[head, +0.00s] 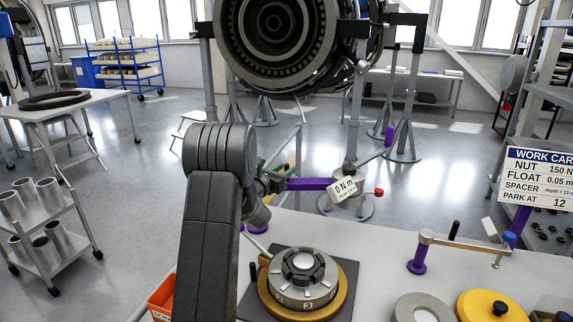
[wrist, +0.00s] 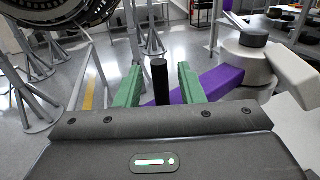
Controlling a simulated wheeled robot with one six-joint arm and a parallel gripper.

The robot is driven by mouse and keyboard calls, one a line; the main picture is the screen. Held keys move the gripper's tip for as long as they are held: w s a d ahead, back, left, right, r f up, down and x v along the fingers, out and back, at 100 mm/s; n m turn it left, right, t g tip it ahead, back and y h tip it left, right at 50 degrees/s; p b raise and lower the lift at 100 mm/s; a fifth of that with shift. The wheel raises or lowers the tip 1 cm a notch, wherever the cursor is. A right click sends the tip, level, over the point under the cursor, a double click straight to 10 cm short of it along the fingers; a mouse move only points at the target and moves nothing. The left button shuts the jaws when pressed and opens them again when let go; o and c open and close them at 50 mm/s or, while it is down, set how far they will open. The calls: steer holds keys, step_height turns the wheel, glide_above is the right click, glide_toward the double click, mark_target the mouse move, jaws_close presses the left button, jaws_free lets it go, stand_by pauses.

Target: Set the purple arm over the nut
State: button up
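The purple arm (head: 306,184) is roughly level in the head view, with a white "0 N m" display (head: 343,188) and a red knob (head: 379,192) at its right. My gripper (head: 272,182) is at its left end. In the wrist view the purple arm (wrist: 217,84) runs to a pale round hub (wrist: 246,55). My gripper's green fingers (wrist: 160,84) stand either side of an upright black handle (wrist: 160,80), with gaps showing on both sides. The slotted silver nut (head: 303,264) sits on the bench inside a yellow-rimmed fixture, below and right of my gripper.
A jointed arm on a purple post (head: 417,257) stands right of the nut. A grey ring (head: 422,308) and a yellow disc (head: 492,306) lie near the front. An orange bin (head: 162,298) is at the bench's left. A turbofan (head: 277,40) hangs behind. A work card (head: 540,180) stands at right.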

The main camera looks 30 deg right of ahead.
steer(key=shift+x, duration=1)
jaws_close()
